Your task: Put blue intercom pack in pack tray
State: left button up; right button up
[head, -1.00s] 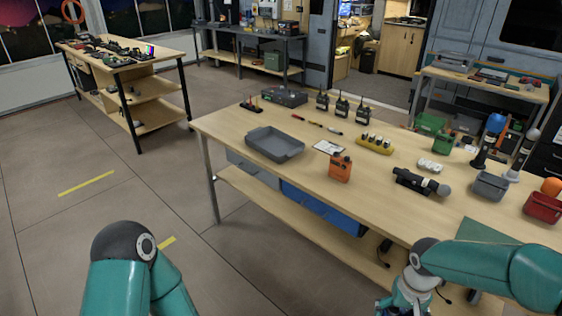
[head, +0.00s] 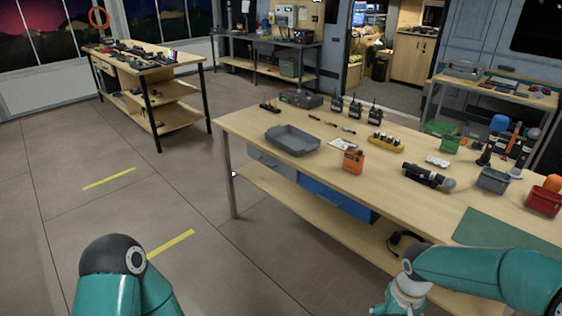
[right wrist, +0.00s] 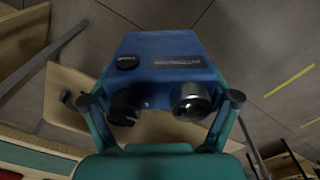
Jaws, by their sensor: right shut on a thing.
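The blue intercom pack (right wrist: 160,62) is in the right wrist view, with a black knob and a metal connector on its near face. My right gripper (right wrist: 160,105) is shut on it, one finger on each side, and holds it clear of the floor. In the head view the right hand is at the bottom edge and the pack is hidden. A grey open tray (head: 293,141), likely the pack tray, lies empty at the far left of the long table. An orange pack (head: 353,161) stands upright near it. My left gripper is out of view; only the arm shows.
The long wooden table (head: 400,203) also holds radios (head: 355,108), a yellow battery holder (head: 385,143), a black microphone (head: 425,176), a grey bin (head: 492,180) and a red bin (head: 544,201). A lower shelf (head: 300,210) runs underneath. Open floor lies to the left.

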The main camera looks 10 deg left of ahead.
aim_at(286, 139)
jog(key=u, duration=0.5)
jog(key=i, duration=0.85)
jog(key=u, duration=0.65)
jog(key=i, duration=1.05)
jog(key=z, duration=0.65)
